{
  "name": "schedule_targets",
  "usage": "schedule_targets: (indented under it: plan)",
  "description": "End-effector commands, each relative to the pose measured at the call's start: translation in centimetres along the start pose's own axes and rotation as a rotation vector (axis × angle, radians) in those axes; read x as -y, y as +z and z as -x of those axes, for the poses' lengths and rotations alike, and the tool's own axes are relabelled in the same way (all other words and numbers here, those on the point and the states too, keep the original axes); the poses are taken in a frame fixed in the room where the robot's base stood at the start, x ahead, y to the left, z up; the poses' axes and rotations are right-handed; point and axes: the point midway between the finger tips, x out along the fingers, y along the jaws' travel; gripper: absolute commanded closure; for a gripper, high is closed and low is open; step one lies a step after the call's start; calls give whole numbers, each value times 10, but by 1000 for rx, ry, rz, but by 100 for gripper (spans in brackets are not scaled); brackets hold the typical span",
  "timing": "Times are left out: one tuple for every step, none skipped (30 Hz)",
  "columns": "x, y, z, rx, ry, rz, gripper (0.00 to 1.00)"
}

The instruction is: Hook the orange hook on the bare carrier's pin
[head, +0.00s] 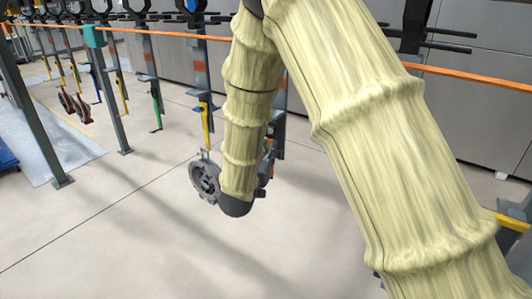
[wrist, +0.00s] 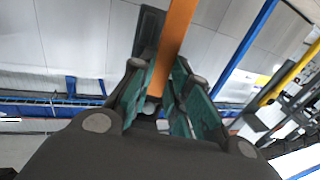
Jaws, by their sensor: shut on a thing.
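In the wrist view, my gripper (wrist: 159,78) is shut on the orange hook (wrist: 175,38), a flat orange bar held between the green finger pads. The bar runs up out of the picture, so its ends cannot be seen. A dark grey plate (wrist: 148,32) shows just left of the bar; I cannot tell whether they touch. A carrier (head: 281,125) is partly hidden behind my forearm. I cannot tell which carrier is the bare one, and its pin is not clearly seen.
A grey round part (head: 205,178) hangs from a yellow hook (head: 206,128) close left of my forearm. A green hook (head: 156,105) and several other carriers hang farther left. An orange rail (head: 470,77) runs behind. A grey post (head: 108,95) stands left. The floor below is clear.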

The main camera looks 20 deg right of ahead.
Motion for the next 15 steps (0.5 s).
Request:
schedule_targets:
  plan:
    - [-1, 0, -2, 0, 1, 0, 100]
    - [-1, 0, -4, 0, 1, 0, 100]
    - [-2, 0, -6, 0, 1, 0, 100]
    - [-2, 1, -7, 0, 1, 0, 100]
    - [-3, 1, -8, 1, 2, 0, 100]
    - [-4, 1, -10, 1, 2, 0, 100]
    - [-4, 1, -11, 0, 2, 0, 100]
    - [-4, 1, -13, 0, 2, 0, 100]
    - [-5, 2, -14, 0, 2, 0, 100]
    - [-5, 4, -15, 0, 2, 0, 100]
    - [-5, 5, -16, 0, 2, 0, 100]
    - [-6, 6, -18, -1, 2, 0, 100]
    - [-6, 7, -19, -1, 3, 0, 100]
    - [-7, 8, -20, -1, 3, 0, 100]
    - [-8, 9, -21, -1, 3, 0, 100]
